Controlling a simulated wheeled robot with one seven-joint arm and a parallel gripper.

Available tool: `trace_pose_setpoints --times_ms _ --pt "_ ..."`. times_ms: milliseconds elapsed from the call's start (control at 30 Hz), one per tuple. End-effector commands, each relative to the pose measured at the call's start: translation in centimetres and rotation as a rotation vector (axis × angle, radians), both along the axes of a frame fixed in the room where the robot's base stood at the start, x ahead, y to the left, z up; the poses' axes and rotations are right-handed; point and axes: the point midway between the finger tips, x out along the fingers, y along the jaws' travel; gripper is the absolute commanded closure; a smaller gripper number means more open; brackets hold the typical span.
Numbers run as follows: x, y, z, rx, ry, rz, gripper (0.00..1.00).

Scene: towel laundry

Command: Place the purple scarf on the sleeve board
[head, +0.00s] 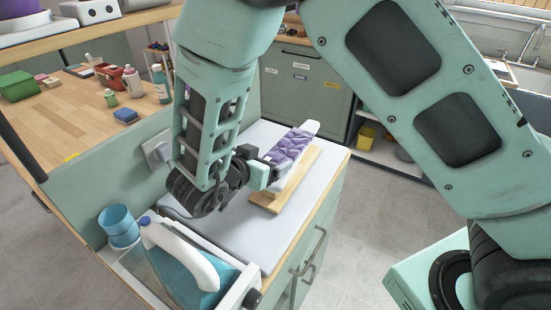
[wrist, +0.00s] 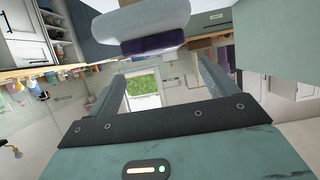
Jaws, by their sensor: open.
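The purple scarf (head: 287,148), with a pale pattern, lies across the top of the sleeve board (head: 311,127). The board's pale padded far end shows beyond the scarf, and its wooden base (head: 292,188) rests on the ironing surface. My gripper (head: 274,175) is at the near end of the board, beside the scarf, and my arm hides part of this area. In the wrist view my gripper (wrist: 160,88) is open, with nothing between its fingers. The scarf (wrist: 152,43) shows there as a purple band against the pale board (wrist: 140,18), ahead of the fingers.
A teal and white iron (head: 190,262) stands in a holder at the near edge, with a blue cup (head: 119,226) beside it. A wooden counter (head: 85,118) with bottles and boxes lies to the left. The grey ironing surface (head: 240,238) is clear near the board.

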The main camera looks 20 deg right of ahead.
Motion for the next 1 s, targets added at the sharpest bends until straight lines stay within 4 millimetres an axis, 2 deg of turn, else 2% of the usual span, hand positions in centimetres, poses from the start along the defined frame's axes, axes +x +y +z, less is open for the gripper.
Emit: trace_pose_setpoints --times_ms 100,233,333,433,567,633,700,767,867,933,1000 --pt "-1.2 1.8 0.7 0.002 -0.002 0.002 0.15" --pt "-2.2 3.1 1.4 0.001 -0.001 0.001 0.15" --pt "-2.5 3.6 1.8 0.002 -0.001 0.001 0.15" --pt "-2.1 4.3 2.1 0.041 -0.004 0.043 0.15" --pt "0.1 6.8 2.8 0.203 -0.006 0.234 0.15" --pt "0.9 9.2 3.6 0.323 0.012 0.401 0.15" --pt "0.8 11.9 4.7 0.433 0.055 0.586 0.15" --pt "-0.2 14.0 5.6 0.507 0.113 0.744 0.15" --pt "-3.7 16.5 6.8 0.583 0.249 0.994 0.15" --pt "-7.1 17.1 7.4 0.598 0.376 1.15 0.15" --pt "-10.9 16.4 7.5 0.58 0.525 1.282 0.15"
